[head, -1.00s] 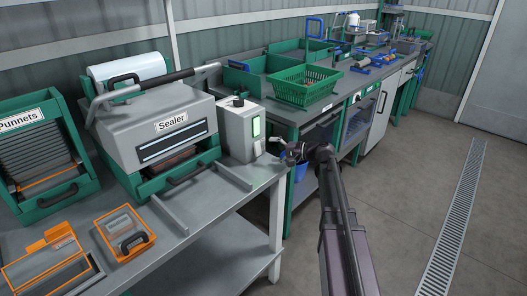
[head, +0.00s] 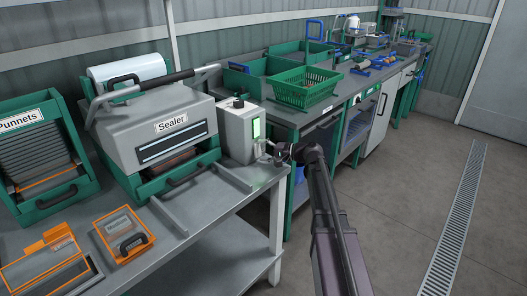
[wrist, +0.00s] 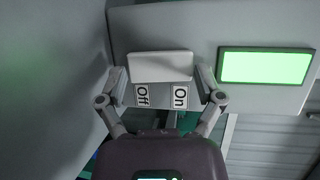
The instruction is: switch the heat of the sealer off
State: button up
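The sealer (head: 165,125) is a grey machine with a green base on the bench. Its control box (head: 236,130) stands at its right end and has a lit green panel, which also shows in the wrist view (wrist: 265,65). A pale rocker switch (wrist: 160,66) sits beside that panel, with an "Off" label (wrist: 142,97) and an "On" label (wrist: 180,97) by its edge. My gripper (head: 268,150) is at the box's right-hand face. In the wrist view my gripper (wrist: 161,82) is open, with one finger at each end of the switch. I cannot tell whether the fingertips touch it.
The sealer bench (head: 222,196) has a punnet rack (head: 40,155) and orange-edged trays (head: 125,232) at the left. A second bench behind holds a green basket (head: 302,92) and bins. The floor at the right is clear around a drain grate (head: 455,220).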

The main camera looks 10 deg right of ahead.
jog(key=shift+f+b, duration=0.1)
jog(key=shift+b, duration=0.2)
jog(key=shift+f+t+y+b, duration=0.3)
jog(key=shift+y+b, duration=0.3)
jog(key=shift+b, duration=0.5)
jog(key=shift+n+y+b, duration=0.3)
jog(key=shift+n+b, duration=0.1)
jog(key=shift+b, duration=0.3)
jog(key=shift+r+t+y+b, duration=0.1)
jog(key=shift+t+y+b, duration=0.2)
jog(key=o, duration=0.9)
jog(key=shift+c, duration=0.2)
jog(key=shift+s, duration=0.1)
